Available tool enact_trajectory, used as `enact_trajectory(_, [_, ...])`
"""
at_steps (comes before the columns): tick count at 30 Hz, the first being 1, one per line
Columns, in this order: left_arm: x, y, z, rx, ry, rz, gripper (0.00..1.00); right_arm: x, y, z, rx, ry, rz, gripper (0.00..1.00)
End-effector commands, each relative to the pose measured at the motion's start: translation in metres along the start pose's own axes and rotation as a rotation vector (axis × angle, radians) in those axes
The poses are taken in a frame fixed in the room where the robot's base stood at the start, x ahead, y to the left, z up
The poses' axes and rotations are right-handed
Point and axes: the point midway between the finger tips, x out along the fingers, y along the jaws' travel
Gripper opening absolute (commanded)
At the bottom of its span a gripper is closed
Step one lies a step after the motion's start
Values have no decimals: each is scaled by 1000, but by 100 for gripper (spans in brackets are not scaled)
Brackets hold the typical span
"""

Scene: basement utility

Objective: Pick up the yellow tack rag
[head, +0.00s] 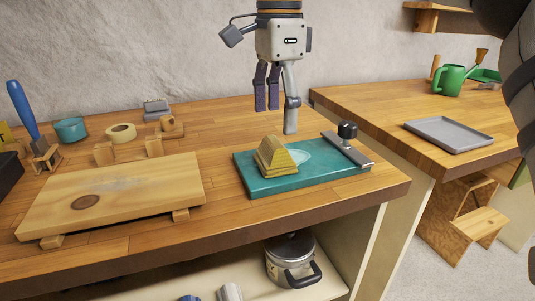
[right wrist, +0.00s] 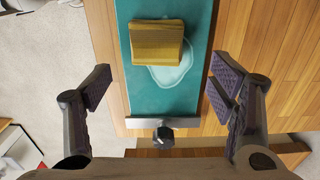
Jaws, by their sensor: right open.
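The yellow tack rag (head: 275,158) looks like a ridged, wedge-shaped folded block. It sits on the left part of a teal board (head: 318,172) on the wooden workbench, beside a pale patch. In the right wrist view the rag (right wrist: 157,42) lies at the top centre on the teal board (right wrist: 150,103). My right gripper (head: 276,104) is open and empty above the board, pointing down, apart from the rag. In the right wrist view its fingers (right wrist: 160,88) are spread wide, with the rag ahead of the gap. My left gripper is out of view.
A metal bar with a black knob (head: 347,131) crosses the board's right end. A wooden board on feet (head: 130,185) stands left. Behind it are a tape roll (head: 121,132), a teal bowl (head: 70,130) and wooden blocks. A grey tray (head: 448,134) lies on the right bench.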

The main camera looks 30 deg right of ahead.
Motion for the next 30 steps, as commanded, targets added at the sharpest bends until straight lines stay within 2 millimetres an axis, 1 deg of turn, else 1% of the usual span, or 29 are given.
enact_trajectory(1, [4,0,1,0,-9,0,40,14,-1,0,0,1,8,77])
enact_trajectory(5, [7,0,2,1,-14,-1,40,27,1,1,-1,0,5,77])
enact_trajectory(9, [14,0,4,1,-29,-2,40,56,8,3,-2,-1,8,77])
enact_trajectory(12, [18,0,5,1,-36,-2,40,70,8,3,-1,0,5,77])
enact_trajectory(15, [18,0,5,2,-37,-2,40,74,8,3,0,-1,1,77])
enact_trajectory(20, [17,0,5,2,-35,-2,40,72,8,3,0,0,-1,77])
enact_trajectory(23, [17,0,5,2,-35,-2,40,72,8,3,0,0,-1,56])
enact_trajectory(24, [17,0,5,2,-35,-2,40,72,8,3,0,0,-1,47])
enact_trajectory(27, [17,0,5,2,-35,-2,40,72,8,3,0,0,0,26])
enact_trajectory(30, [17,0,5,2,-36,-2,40,73,8,3,-1,0,0,25])
